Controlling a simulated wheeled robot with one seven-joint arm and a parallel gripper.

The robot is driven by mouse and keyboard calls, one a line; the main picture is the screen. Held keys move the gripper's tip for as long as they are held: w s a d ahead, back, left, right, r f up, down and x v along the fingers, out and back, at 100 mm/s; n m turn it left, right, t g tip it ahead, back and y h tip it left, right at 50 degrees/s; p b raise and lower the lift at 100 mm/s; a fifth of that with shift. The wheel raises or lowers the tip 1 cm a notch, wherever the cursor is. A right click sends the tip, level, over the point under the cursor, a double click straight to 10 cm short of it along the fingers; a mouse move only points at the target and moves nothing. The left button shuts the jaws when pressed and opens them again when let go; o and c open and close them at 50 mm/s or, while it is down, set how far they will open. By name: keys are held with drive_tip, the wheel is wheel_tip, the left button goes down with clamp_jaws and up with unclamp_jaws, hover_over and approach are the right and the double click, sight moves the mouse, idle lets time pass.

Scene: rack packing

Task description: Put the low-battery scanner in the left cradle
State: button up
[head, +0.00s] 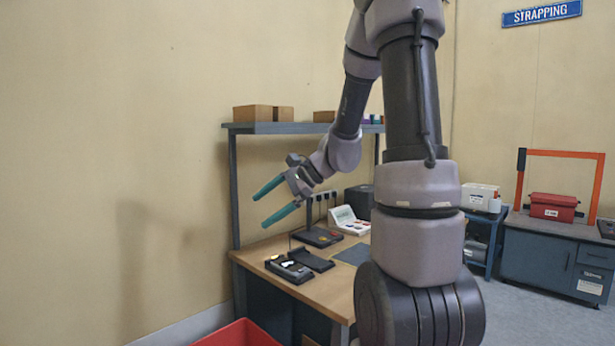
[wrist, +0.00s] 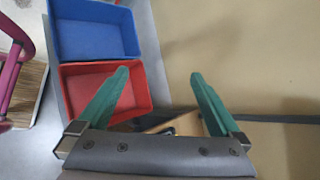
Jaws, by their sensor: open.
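In the head view a dark cradle unit (head: 289,270) sits at the near left corner of the wooden workbench (head: 330,292), with small yellow and light parts on it. A flat black unit (head: 312,260) lies right behind it. I cannot tell from here which piece is the low-battery scanner or which slot is the left cradle. My gripper (head: 262,207) is open and empty, raised above the bench's left end, its two teal fingers pointing left. In the wrist view my gripper (wrist: 165,85) is spread with nothing between its fingers.
A shelf (head: 290,127) with cardboard boxes (head: 253,113) spans above the bench. A white device (head: 348,221) and a dark pad (head: 318,236) stand farther back. A red bin (wrist: 133,96) and a blue bin (wrist: 95,38) are on the floor beside the bench.

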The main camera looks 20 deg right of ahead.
drive_tip(key=s+d+r+n+t+h, duration=0.1)
drive_tip(key=s+r+n+h, duration=0.2)
drive_tip(key=s, duration=0.6)
drive_tip(key=s+d+r+n+t+h, duration=0.1)
drive_tip(key=s+d+r+n+h, duration=0.1)
drive_tip(key=s+r+n+h, duration=0.2)
drive_tip(key=s+r+n, duration=0.3)
drive_tip(key=s, duration=0.2)
drive_tip(key=shift+s+r+n, duration=0.15)
drive_tip(key=shift+r+n, duration=0.1)
drive_tip(key=shift+n, duration=0.15)
drive_tip(key=shift+d, duration=0.15)
